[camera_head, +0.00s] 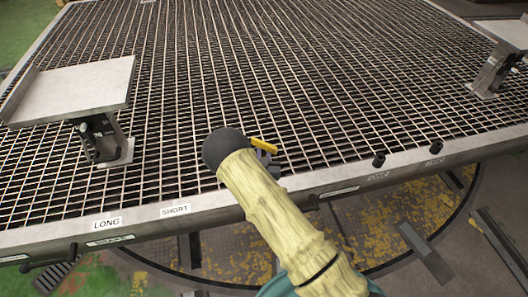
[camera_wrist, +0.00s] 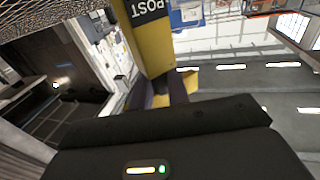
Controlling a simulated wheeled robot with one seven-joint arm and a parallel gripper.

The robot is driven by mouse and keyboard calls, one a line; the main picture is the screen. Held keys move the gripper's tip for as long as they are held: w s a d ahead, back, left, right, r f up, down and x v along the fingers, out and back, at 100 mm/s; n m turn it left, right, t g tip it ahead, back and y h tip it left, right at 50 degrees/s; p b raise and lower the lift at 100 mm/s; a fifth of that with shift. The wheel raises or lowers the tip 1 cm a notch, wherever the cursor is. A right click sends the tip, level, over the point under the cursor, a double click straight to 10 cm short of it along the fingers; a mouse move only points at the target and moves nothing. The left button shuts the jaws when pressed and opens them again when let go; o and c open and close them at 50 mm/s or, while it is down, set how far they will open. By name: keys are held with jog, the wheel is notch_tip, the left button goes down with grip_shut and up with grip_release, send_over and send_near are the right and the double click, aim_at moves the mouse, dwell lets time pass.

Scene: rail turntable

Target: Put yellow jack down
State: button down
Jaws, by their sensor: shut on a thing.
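The yellow jack shows in the head view as a short yellow bar (camera_head: 263,144) just beyond my dark wrist, over the near part of the grated deck. In the wrist view the yellow jack (camera_wrist: 158,40) is a long yellow body with a black label reading POST, upside down, running up from the fingers. My gripper (camera_wrist: 165,92) is shut on its end. In the head view my gripper (camera_head: 264,156) is mostly hidden behind my wrist and sleeved arm. I cannot tell whether the jack touches the deck.
The grated deck (camera_head: 330,90) is broad and mostly clear. A metal plate on a stand (camera_head: 75,92) is at left, another (camera_head: 507,35) at far right. LONG (camera_head: 106,223) and SHORT (camera_head: 175,210) labels mark the near edge. Two small dark knobs (camera_head: 379,160) sit at the right edge.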

jog(key=c, duration=1.3)
grip_release()
jog(key=shift+f, duration=0.1)
jog(key=s+p, duration=0.1)
jog(key=s, duration=0.4)
jog(key=s+p, duration=0.1)
jog(key=s, duration=0.5)
jog(key=s+p, duration=0.1)
jog(key=s, duration=0.5)
jog(key=shift+s+d+f, duration=0.1)
jog(key=shift+s+f, duration=0.1)
jog(key=shift+f, duration=0.05)
